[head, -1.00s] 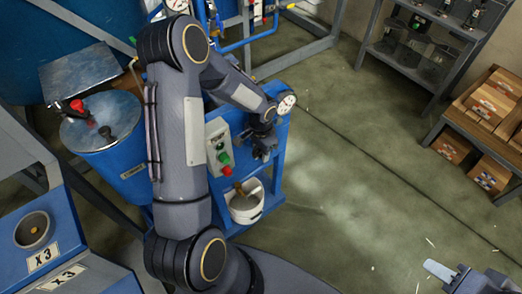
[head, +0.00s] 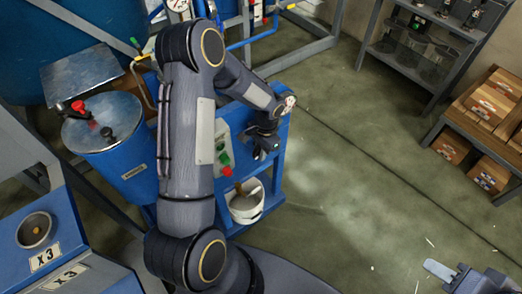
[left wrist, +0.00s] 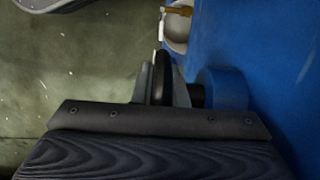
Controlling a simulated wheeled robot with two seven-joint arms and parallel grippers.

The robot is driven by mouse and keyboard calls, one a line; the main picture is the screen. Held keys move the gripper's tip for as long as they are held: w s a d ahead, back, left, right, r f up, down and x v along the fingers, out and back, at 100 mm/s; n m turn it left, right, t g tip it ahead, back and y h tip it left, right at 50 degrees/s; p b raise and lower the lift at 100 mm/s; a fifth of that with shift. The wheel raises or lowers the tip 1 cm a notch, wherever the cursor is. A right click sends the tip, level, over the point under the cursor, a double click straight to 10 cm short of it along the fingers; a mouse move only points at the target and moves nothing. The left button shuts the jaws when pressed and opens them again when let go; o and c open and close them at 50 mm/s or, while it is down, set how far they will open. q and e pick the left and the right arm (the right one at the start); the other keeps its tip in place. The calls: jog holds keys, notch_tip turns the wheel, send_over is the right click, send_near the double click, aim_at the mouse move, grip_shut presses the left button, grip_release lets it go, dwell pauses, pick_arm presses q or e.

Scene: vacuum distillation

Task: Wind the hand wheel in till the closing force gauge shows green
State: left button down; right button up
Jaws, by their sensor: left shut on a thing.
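My left gripper (head: 262,150) is at the front of the blue stand, at the end of the arm coming in from the left. In the left wrist view it is shut on the dark rim of the hand wheel (left wrist: 162,76), seen edge-on. The wheel joins a blue round boss (left wrist: 224,88) through a short black shaft. In the head view the gripper largely hides the wheel. The white-faced gauge (head: 290,102) on top of the stand is partly covered by my left arm; its needle and colours cannot be read. My right gripper (head: 440,271) is at the lower right, away from the stand.
A control panel with green and red buttons (head: 225,160) is left of the gripper. A white bucket (head: 247,207) with a brown-handled tool stands below. A blue drum (head: 128,170) is at the left.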

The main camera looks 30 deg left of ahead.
pick_arm(q)
jog(key=c, duration=1.4)
grip_release()
jog(key=shift+c, duration=0.2)
jog(key=shift+w+d+r, duration=0.1)
jog(key=shift+w+r, duration=0.05)
jog(key=shift+r, duration=1.15)
jog(key=shift+w+d+r, duration=0.1)
jog(key=shift+w+r, duration=0.1)
jog(key=shift+r, duration=1.1)
jog(key=shift+w+d+r, duration=0.1)
jog(key=shift+w+r, duration=0.05)
jog(key=shift+r, duration=1.15)
